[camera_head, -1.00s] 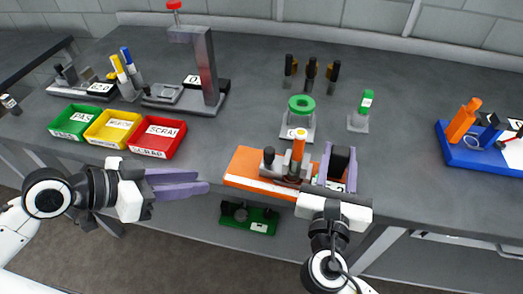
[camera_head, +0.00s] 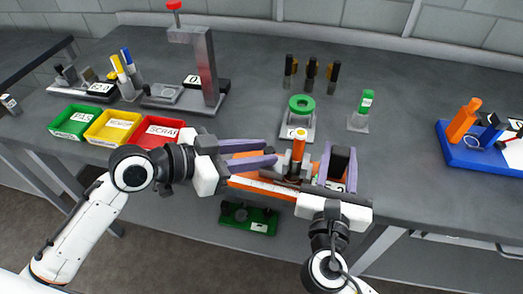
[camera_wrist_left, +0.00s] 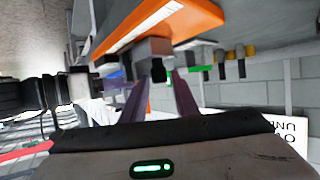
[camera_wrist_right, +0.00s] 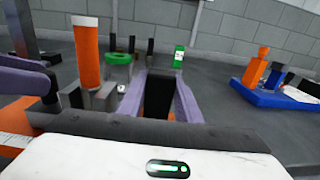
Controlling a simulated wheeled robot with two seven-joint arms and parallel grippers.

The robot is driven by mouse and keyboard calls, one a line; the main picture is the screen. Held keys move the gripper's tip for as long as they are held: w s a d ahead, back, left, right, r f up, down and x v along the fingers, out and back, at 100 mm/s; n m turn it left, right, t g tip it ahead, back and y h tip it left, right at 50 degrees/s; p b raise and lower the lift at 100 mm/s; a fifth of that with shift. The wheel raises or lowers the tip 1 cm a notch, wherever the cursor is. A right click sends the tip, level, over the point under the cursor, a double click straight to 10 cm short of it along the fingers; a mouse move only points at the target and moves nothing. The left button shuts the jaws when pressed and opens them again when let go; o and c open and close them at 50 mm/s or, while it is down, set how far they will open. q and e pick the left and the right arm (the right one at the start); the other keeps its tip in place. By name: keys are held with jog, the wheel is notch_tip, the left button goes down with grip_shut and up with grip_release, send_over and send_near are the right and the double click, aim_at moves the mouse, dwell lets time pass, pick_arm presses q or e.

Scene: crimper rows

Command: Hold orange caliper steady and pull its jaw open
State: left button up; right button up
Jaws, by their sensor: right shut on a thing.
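The orange caliper (camera_head: 245,183) lies at the bench's front edge, with a white scale strip along its front, an upright orange handle (camera_head: 299,147) and a black block (camera_head: 341,157) at its right end. My right gripper (camera_head: 338,163) is shut on the black block; the right wrist view shows the block (camera_wrist_right: 158,97) between the purple fingers. My left gripper (camera_head: 271,152) is open, its fingers over the caliper's left part, left of the orange handle. In the left wrist view a grey block with a dark knob (camera_wrist_left: 157,72) appears ahead between the fingers. The left fingers hide the caliper's dark left post from the head view.
Green, yellow and red bins (camera_head: 160,132) stand at left, the red one partly behind my left arm. A green ring stand (camera_head: 301,106) is just behind the caliper. A blue tray (camera_head: 475,155) is at right. A green item (camera_head: 250,218) sits below the bench edge.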

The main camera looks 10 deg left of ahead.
pick_arm(q)
jog(key=shift+w+d+f, duration=0.2)
jog(key=shift+w+d, duration=0.1)
jog(key=shift+d, duration=0.1)
grip_shut()
jog(key=shift+w+a, duration=0.1)
jog(key=shift+a, duration=1.25)
grip_release()
jog(key=v, duration=1.2)
jog(key=shift+r, duration=0.15)
